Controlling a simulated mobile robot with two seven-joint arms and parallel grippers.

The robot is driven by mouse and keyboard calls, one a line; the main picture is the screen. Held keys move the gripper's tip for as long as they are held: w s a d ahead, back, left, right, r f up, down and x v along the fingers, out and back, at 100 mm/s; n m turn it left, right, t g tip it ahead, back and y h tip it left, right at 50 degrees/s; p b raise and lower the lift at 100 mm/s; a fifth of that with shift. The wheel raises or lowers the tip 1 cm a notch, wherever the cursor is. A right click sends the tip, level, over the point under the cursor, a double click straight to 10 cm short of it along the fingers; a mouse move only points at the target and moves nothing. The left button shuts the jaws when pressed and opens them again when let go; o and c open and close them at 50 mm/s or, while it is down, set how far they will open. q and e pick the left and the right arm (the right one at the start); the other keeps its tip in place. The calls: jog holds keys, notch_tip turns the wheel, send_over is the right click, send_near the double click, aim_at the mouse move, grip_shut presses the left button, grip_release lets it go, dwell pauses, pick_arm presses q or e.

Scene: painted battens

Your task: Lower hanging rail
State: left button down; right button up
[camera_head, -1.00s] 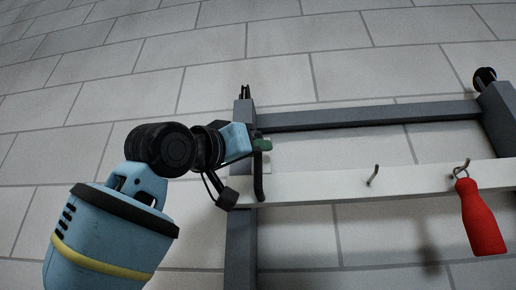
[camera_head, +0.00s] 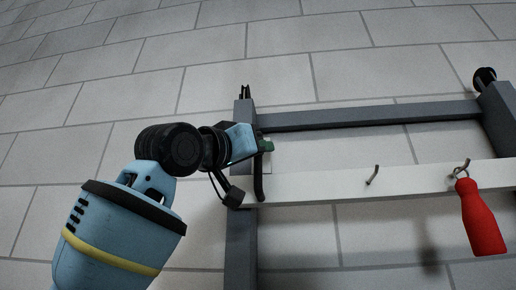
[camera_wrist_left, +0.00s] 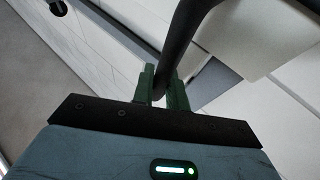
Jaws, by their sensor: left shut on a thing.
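The hanging rail (camera_head: 320,185) is a white batten lying across a dark grey frame, with metal hooks along it. A black bar handle (camera_head: 259,175) stands near its left end. My left gripper (camera_head: 266,146) has green fingertips shut on the upper part of this handle. In the left wrist view, the fingers (camera_wrist_left: 163,88) close around the black handle (camera_wrist_left: 182,40). A red bottle-shaped thing (camera_head: 481,218) hangs from the right hook (camera_head: 461,168); the middle hook (camera_head: 373,175) is bare. My right gripper is not in view.
The grey frame has an upper crossbar (camera_head: 365,116) above the rail and a left upright (camera_head: 240,245). Dark fittings sit at the upper left (camera_head: 245,92) and upper right (camera_head: 484,77). A pale block wall (camera_head: 300,40) is behind.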

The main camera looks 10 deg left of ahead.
pick_arm(q)
jog(key=shift+f, duration=0.15)
notch_tip(320, 180, down, 28)
dwell(0.4)
jog(key=c, duration=1.7)
grip_release()
jog(key=v, duration=1.2)
